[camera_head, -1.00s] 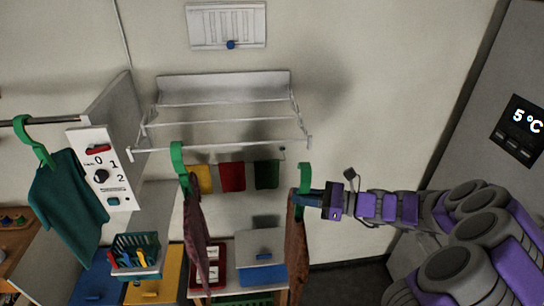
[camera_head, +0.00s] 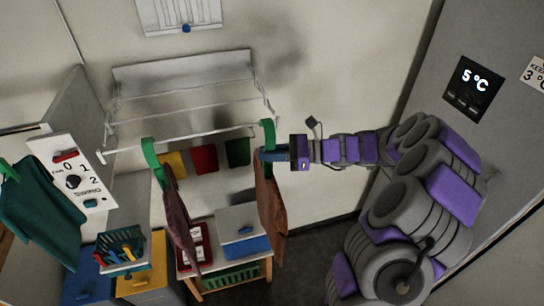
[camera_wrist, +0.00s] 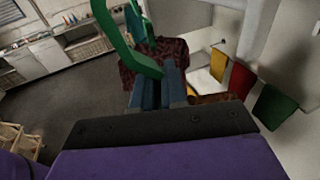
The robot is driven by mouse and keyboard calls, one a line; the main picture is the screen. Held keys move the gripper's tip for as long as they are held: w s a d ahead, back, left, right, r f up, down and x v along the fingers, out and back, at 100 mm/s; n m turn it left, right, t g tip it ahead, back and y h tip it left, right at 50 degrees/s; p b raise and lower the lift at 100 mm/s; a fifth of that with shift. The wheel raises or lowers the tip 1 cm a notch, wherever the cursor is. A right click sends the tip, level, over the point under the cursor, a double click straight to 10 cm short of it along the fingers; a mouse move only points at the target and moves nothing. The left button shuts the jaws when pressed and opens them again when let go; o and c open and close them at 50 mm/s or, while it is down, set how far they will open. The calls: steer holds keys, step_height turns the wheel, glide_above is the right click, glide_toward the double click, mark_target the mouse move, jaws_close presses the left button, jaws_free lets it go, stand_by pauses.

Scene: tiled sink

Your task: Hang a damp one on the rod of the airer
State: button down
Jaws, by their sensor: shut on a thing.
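My gripper (camera_head: 274,155) is shut on a green hanger (camera_head: 268,133) carrying a brown garment (camera_head: 269,205). In the head view the hanger's hook overlaps the right end of the airer's front rod (camera_head: 210,133). I cannot tell whether it is over the rod or in front of it. A maroon garment (camera_head: 178,220) hangs from another green hanger (camera_head: 152,160) at the rod's left part. In the wrist view the blue fingers (camera_wrist: 168,85) close beside a green hanger (camera_wrist: 125,40), with the maroon garment (camera_wrist: 150,58) beyond.
A teal garment (camera_head: 40,210) hangs at the left beside a white dial panel (camera_head: 73,178). Yellow, red (camera_head: 204,159) and green cloths hang on the wall behind the airer. Below are a trolley (camera_head: 215,262) and a basket of pegs (camera_head: 121,245). The rod's middle is clear.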

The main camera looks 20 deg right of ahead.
steer(key=w+f, duration=0.3)
steer(key=w, duration=0.2)
steer(key=shift+w+d, duration=0.3)
steer(key=shift+d, duration=0.05)
stand_by(0.6)
